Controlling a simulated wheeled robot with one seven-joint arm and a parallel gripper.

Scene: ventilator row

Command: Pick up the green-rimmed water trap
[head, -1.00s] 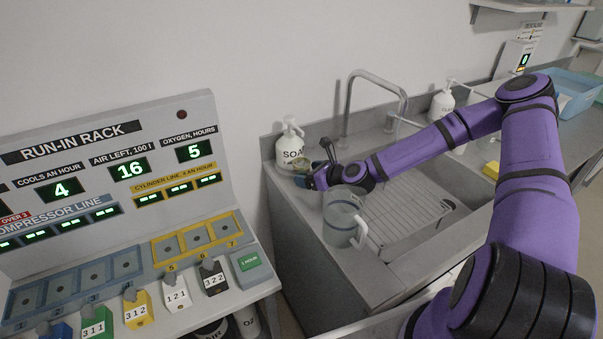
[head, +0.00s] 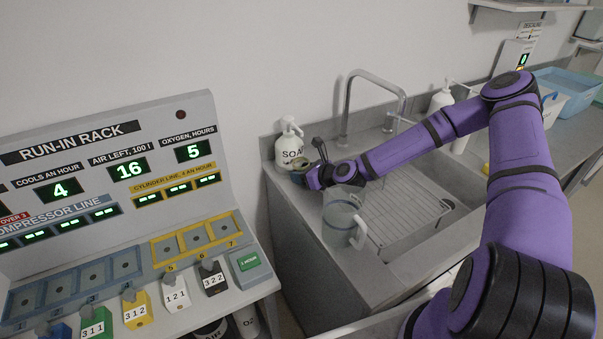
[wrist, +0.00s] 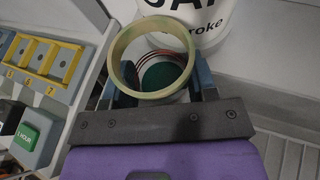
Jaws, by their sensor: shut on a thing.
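The green-rimmed water trap (wrist: 122,57) is in my gripper in the wrist view. It is a small round cup with a pale yellow-green rim, fine red lines on its wall and a dark green disc inside. My gripper (wrist: 158,85) is shut on it, with one finger on each side below the rim. In the head view, the trap (head: 299,164) shows small in front of the soap bottle, at the tip of my gripper (head: 311,178). I cannot tell how far its base is from the counter.
The white soap bottle (head: 289,142) stands just behind the trap. A clear jug (head: 342,222) with a white handle stands close in front, by the sink's drain rack (head: 405,212). A tap (head: 348,105) rises behind. The run-in rack (head: 110,180) is at left.

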